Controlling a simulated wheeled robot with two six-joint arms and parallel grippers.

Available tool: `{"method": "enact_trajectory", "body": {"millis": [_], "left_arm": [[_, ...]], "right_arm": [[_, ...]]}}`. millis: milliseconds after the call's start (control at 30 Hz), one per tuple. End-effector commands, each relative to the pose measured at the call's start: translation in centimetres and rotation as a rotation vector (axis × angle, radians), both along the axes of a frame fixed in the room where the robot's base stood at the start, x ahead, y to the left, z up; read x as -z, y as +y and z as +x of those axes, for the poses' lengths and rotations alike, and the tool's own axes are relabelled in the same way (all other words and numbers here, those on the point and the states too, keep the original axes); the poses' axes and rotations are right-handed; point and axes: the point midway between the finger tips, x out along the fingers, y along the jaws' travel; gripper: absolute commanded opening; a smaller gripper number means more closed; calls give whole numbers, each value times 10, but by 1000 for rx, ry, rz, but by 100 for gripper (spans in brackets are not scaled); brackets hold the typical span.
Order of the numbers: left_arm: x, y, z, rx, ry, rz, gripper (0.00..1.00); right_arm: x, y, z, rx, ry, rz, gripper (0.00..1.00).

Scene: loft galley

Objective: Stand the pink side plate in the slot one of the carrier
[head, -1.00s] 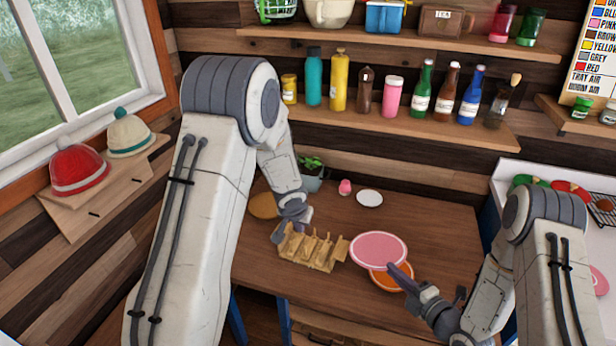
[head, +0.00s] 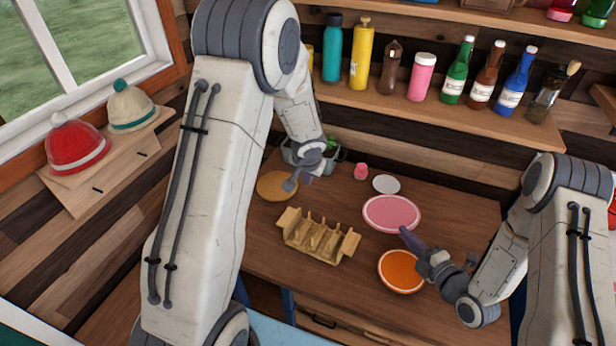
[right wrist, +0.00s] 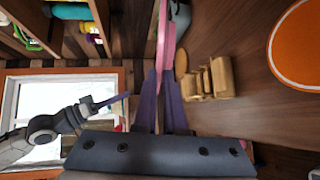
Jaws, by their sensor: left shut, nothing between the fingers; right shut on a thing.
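The pink side plate (head: 391,213) is held at its near edge by my right gripper (head: 405,236). In the right wrist view the plate (right wrist: 165,40) shows edge-on between the two fingers (right wrist: 161,100). The wooden carrier (head: 318,237) stands on the table to the left of the plate, apart from it, and its slots between upright dividers look empty. It also shows in the right wrist view (right wrist: 219,78). My left gripper (head: 290,184) is shut and empty, behind the carrier and in front of a round board in the picture.
An orange plate (head: 402,271) lies on the table right of the carrier. A round wooden board (head: 275,187), a white saucer (head: 386,184), a small pink item (head: 361,171) and a planter (head: 300,152) are at the back. A shelf of bottles (head: 440,127) hangs above.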

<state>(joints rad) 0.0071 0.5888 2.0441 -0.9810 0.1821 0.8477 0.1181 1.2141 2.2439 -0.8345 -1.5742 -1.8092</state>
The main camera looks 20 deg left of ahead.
Motion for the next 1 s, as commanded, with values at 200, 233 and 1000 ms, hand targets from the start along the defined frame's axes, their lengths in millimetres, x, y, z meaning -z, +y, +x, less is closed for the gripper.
{"method": "enact_trajectory", "body": {"millis": [200,233,1000], "left_arm": [[5,-2,0,2,0,0,0],[6,-3,0,2,0,0,0],[64,0,0,1,1,0,0]], "right_arm": [[3,-2,0,3,-2,1,0],[4,-2,0,3,-2,1,0],[56,0,0,0,-2,1,0]]}}
